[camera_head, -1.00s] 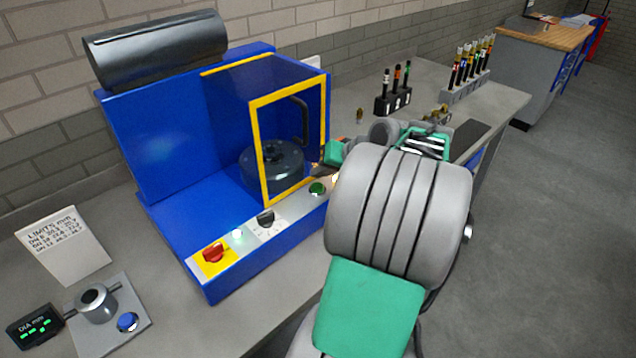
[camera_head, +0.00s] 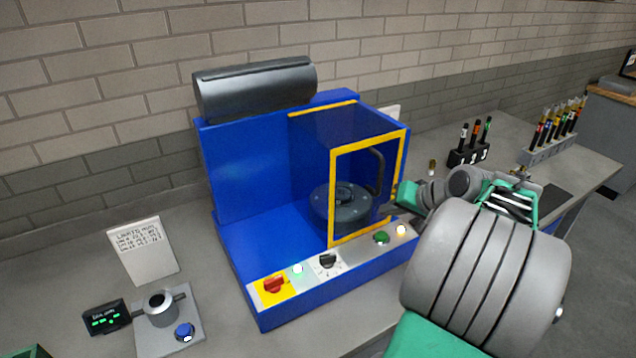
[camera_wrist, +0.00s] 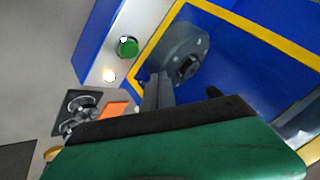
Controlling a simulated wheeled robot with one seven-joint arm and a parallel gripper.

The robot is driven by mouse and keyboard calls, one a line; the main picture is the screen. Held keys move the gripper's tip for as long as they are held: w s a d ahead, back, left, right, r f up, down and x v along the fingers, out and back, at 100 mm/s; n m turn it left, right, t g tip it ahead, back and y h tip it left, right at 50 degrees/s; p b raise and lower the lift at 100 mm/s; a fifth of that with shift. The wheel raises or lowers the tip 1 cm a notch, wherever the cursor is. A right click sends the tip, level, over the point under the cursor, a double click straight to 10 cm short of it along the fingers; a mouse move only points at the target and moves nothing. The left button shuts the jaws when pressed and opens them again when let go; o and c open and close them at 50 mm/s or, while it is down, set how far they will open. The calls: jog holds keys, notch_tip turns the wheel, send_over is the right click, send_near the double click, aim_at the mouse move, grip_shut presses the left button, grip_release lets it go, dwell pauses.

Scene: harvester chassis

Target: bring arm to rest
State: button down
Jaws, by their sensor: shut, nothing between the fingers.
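My gripper (camera_wrist: 158,92) is shut and empty. In the wrist view its grey fingers lie in front of the blue machine, near the dark round chuck (camera_wrist: 180,55) and the yellow door frame. In the head view my arm reaches in from the lower right, and the green gripper body (camera_head: 407,194) is close to the right edge of the yellow-framed door (camera_head: 334,190). The fingertips are hard to make out there, and I cannot tell whether they touch the door. The blue machine (camera_head: 245,215) stands on the bench with the chuck (camera_head: 340,204) inside.
A gauge stand (camera_head: 185,330) and a limits card (camera_head: 142,250) are at left. Racks of tools (camera_head: 468,155) and (camera_head: 548,152) stand behind my arm at right. The control panel (camera_head: 352,262) runs along the machine's front. A green button (camera_wrist: 128,46) is near the fingers.

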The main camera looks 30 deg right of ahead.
jog(key=s+f+g, duration=0.2)
jog(key=s+f, duration=0.2)
jog(key=s, duration=0.1)
jog(key=s+a+f+m+g, duration=0.1)
jog(key=s+f+g, duration=0.1)
jog(key=s+f, duration=0.2)
jog(key=s+a+f+m+g, duration=0.1)
jog(key=s+f+g, duration=0.1)
jog(key=s+f, duration=0.2)
jog(key=shift+s+h, duration=0.3)
jog(key=shift+s, duration=0.65)
jog(key=a, duration=0.1)
jog(key=s+a, duration=0.1)
jog(key=g, duration=0.1)
jog(key=shift+s+a, duration=0.25)
jog(key=shift+a, duration=0.15)
jog(key=w+a+r+n, duration=0.2)
jog(key=a+r+n, duration=0.1)
jog(key=a, duration=0.5)
jog(key=w+a+r+n+t, duration=0.1)
jog(key=w+a+r+n, duration=0.2)
jog(key=a, duration=0.6)
jog(key=w+a+r+n, duration=0.2)
jog(key=a+r+n, duration=0.1)
jog(key=a, duration=0.6)
jog(key=shift+w+a+n+t+h, duration=0.2)
jog(key=shift+n+t+h, duration=0.1)
jog(key=shift+t, duration=0.1)
